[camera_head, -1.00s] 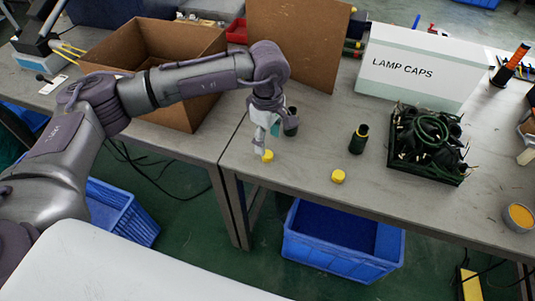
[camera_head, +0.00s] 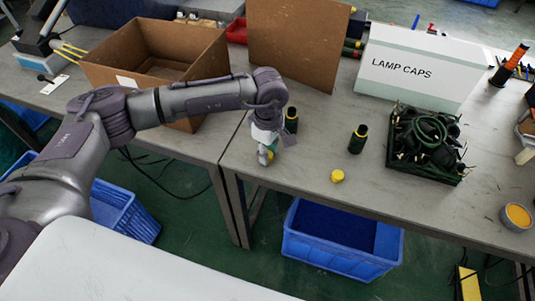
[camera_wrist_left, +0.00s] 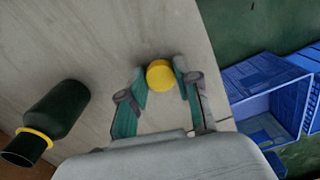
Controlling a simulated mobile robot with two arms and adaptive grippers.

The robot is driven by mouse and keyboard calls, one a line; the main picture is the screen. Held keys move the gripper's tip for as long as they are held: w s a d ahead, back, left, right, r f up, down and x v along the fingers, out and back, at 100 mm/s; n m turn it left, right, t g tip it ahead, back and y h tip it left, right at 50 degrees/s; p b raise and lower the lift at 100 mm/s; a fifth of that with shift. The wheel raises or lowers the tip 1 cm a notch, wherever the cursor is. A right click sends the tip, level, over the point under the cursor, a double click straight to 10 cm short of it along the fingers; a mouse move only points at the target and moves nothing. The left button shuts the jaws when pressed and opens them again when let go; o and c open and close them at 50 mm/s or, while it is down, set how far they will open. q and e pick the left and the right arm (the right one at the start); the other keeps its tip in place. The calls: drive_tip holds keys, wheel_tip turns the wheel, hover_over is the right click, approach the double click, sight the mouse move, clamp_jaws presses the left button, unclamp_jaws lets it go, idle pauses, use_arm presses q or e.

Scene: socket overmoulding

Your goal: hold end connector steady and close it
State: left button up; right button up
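My left gripper (camera_head: 268,156) is at the table's front edge, pointing down. In the left wrist view its two fingertips (camera_wrist_left: 162,75) lie close against both sides of a small round yellow cap (camera_wrist_left: 160,75), which looks gripped. In the head view this cap (camera_head: 271,155) is mostly hidden by the fingers. A dark green end connector with a yellow ring (camera_head: 291,120) stands just behind the gripper; it also shows at the left of the left wrist view (camera_wrist_left: 58,108). A second such connector (camera_head: 358,139) stands to the right. A loose yellow cap (camera_head: 337,176) lies in front of it. My right gripper is not in view.
A black crate of dark cables (camera_head: 428,175) stands to the right, below a LAMP CAPS box (camera_head: 422,66). A cardboard box (camera_head: 120,75) is behind my left arm. A blue bin (camera_head: 340,262) is under the table. The tabletop between the connectors is clear.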

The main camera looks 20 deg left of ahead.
use_arm(q)
drive_tip(key=shift+r, duration=0.1)
drive_tip(key=shift+c, duration=0.4)
drive_tip(key=shift+r, duration=0.55)
wheel_tip(320, 180, up, 3)
drive_tip(key=shift+f+b, duration=0.15)
drive_tip(key=shift+b, duration=0.2)
drive_tip(key=s+d+r+b, duration=0.1)
drive_tip(key=s+d+r, duration=0.4)
drive_tip(key=d, duration=0.5)
wheel_tip(320, 180, up, 2)
drive_tip(key=shift+s+r, duration=0.1)
drive_tip(key=shift+s, duration=0.3)
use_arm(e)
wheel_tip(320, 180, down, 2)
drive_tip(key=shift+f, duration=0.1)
use_arm(q)
drive_tip(key=shift+d, duration=0.1)
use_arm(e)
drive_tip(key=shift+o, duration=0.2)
